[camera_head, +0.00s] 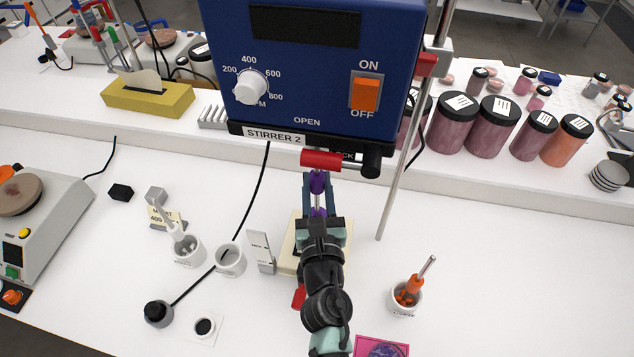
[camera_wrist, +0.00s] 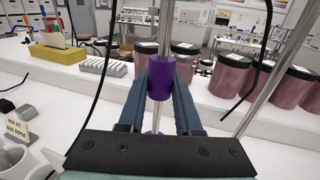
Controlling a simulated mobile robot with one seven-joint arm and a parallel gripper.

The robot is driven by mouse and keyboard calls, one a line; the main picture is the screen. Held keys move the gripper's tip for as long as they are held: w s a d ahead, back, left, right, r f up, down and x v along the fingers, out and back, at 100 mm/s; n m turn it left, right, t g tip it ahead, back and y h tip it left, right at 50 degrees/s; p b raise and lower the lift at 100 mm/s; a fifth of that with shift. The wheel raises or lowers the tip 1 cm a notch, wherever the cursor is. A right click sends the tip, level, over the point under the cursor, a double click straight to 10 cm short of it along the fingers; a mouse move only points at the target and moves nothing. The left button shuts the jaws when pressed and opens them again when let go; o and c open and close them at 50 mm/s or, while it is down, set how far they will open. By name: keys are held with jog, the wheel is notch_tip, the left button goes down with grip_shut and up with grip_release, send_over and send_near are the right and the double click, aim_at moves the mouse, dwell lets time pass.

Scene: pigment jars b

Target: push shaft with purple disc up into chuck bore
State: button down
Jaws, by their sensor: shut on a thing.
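The metal shaft (camera_wrist: 166,22) stands near upright, with a purple collar (camera_wrist: 160,78) between my fingers. In the head view, purple parts of it (camera_head: 317,183) show under the blue stirrer head (camera_head: 310,70), labelled STIRRER 2. My gripper (camera_head: 318,192) is shut on the purple collar; it also shows in the wrist view (camera_wrist: 160,82). A red part (camera_head: 321,160) sits under the stirrer's front edge, just above the shaft. The chuck bore is hidden, so I cannot tell whether the shaft tip is in it. The shaft's lower end is mostly hidden by my gripper and arm.
A metal stand rod (camera_head: 398,160) rises right of my gripper. A pale block (camera_head: 305,250) lies under my arm, with a small white label card (camera_head: 262,252) beside it. A pot with an orange-hubbed tool (camera_head: 405,300) stands to the right. White cups (camera_head: 230,259) stand to the left.

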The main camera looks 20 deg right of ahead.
jog(key=c, duration=0.5)
grip_release()
jog(key=shift+s, duration=0.1)
jog(key=shift+b+v, duration=1.85)
jog(key=shift+v, duration=4.55)
jog(key=shift+a, duration=0.1)
